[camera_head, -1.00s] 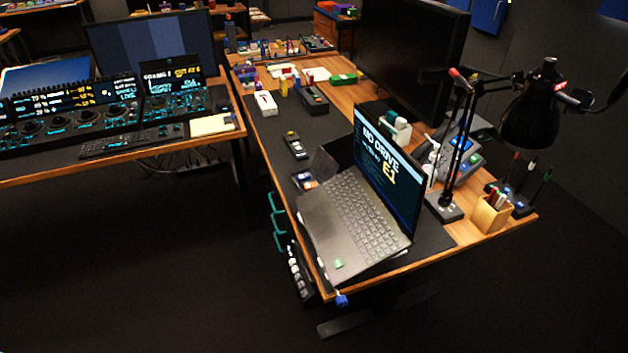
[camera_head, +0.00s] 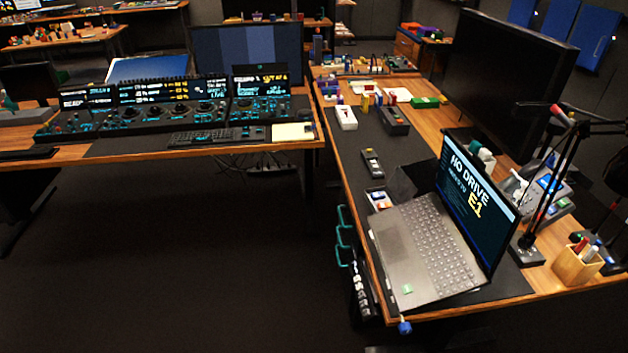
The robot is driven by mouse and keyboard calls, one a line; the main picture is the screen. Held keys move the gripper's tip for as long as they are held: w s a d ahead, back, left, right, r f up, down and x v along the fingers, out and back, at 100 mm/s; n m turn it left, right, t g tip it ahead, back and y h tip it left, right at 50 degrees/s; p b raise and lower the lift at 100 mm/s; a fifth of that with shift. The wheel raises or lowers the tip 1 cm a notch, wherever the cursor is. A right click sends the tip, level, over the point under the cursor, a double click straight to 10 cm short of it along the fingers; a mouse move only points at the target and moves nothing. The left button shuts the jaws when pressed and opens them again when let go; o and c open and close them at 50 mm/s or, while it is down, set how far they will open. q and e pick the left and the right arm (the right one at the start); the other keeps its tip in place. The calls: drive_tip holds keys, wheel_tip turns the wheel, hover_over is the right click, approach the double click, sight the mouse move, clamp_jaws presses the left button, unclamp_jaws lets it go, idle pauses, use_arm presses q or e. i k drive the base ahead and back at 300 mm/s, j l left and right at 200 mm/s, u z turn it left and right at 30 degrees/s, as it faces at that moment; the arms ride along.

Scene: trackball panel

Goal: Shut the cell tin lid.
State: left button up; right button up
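A small open tin (camera_head: 380,200) with white, orange and blue items inside sits on the dark desk mat, at the far left corner of the laptop. It looks like the cell tin. A dark upright panel (camera_head: 402,182) beside it, partly behind the laptop, looks like its raised lid; the hinge is too small to make out. Neither of my grippers is in view.
An open laptop (camera_head: 430,245) stands just in front of the tin. A small dark device (camera_head: 372,162) lies beyond it. A desk lamp (camera_head: 575,150) and pen cup (camera_head: 577,264) stand right. Floor left of the desk (camera_head: 230,260) is clear.

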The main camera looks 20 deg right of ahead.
sight(403, 190)
drive_tip(key=l+u, duration=0.3)
drive_tip(key=k+l+u, duration=0.25)
drive_tip(key=l, duration=0.25)
drive_tip(key=l+u, duration=0.3)
drive_tip(key=l, duration=0.15)
drive_tip(key=k+l+u, duration=0.25)
drive_tip(key=k+l, duration=0.15)
drive_tip(key=l, duration=0.25)
drive_tip(key=k+l, duration=0.2)
drive_tip(key=l, duration=0.2)
drive_tip(key=k+l, duration=0.15)
drive_tip(key=l, duration=0.25)
drive_tip(key=k+l, duration=0.2)
drive_tip(key=l, duration=0.2)
drive_tip(key=k+l, duration=0.15)
drive_tip(key=l, duration=0.25)
drive_tip(key=k+l, duration=0.15)
drive_tip(key=l, duration=0.25)
drive_tip(key=k+l, duration=0.2)
drive_tip(key=l, duration=0.2)
drive_tip(key=k+l, duration=0.15)
drive_tip(key=l, duration=0.25)
drive_tip(key=i+j, duration=0.2)
drive_tip(key=j, duration=0.15)
drive_tip(key=i+j, duration=0.2)
drive_tip(key=j, duration=0.15)
drive_tip(key=i+j+z, duration=0.1)
drive_tip(key=j, duration=0.3)
drive_tip(key=i+j, duration=0.45)
drive_tip(key=j, duration=0.25)
